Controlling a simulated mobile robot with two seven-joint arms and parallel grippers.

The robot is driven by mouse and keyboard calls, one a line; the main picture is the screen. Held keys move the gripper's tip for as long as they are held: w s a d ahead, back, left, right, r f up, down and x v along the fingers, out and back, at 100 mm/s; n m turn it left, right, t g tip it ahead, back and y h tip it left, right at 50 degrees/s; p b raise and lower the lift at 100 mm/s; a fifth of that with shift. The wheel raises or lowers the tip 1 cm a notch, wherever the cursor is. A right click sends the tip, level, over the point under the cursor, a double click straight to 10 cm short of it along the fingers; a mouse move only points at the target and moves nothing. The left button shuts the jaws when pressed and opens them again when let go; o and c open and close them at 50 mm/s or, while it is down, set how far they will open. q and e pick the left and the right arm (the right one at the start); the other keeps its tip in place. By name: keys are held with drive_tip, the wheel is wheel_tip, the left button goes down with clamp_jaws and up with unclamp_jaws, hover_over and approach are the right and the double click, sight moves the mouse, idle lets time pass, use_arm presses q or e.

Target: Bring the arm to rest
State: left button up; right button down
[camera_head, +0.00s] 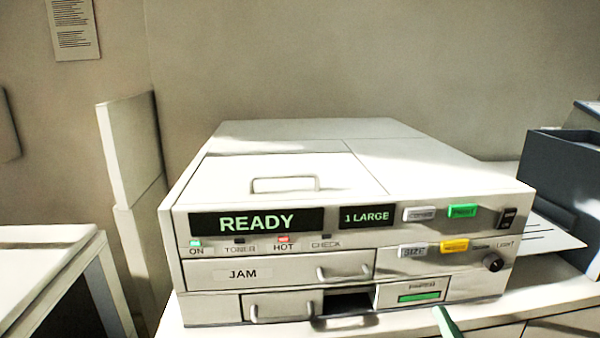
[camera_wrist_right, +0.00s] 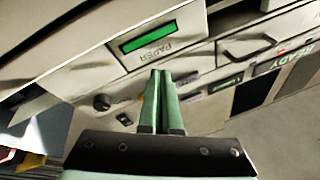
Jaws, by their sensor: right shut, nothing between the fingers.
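My right gripper (camera_head: 441,314) shows as a green fingertip at the bottom of the head view, just in front of the printer's lower right panel. In the right wrist view its two green fingers (camera_wrist_right: 159,74) are pressed together, with nothing between them. The tips are close to the printer front, below the green PAPER display (camera_wrist_right: 151,37); whether they touch it I cannot tell. Most of the right arm is out of view. My left gripper is not in view.
A white printer (camera_head: 300,130) stands on a white table (camera_head: 545,296), its screen reading READY and 1 LARGE. A dark tray box (camera_head: 575,185) with papers stands right; another white table (camera_head: 45,265) is left.

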drive_tip(key=s+a+f+n+g, duration=0.1)
drive_tip(key=s+a+f+g, duration=0.15)
drive_tip(key=f, duration=0.65)
drive_tip(key=s+a+f+n+g, duration=0.2)
drive_tip(key=s+f+g, duration=0.2)
drive_tip(key=f, duration=0.6)
drive_tip(key=s+a+f+n+g, duration=0.1)
drive_tip(key=s+a+f+g, duration=0.1)
drive_tip(key=s+f, duration=0.4)
drive_tip(key=s+a+f+n+g+h, duration=0.1)
drive_tip(key=s+a+f+g, duration=0.1)
drive_tip(key=s+f, duration=0.4)
drive_tip(key=shift+s+a+f+g+h+p, duration=0.2)
drive_tip(key=shift+s+f+g+h+p, duration=0.25)
drive_tip(key=shift+g, duration=0.3)
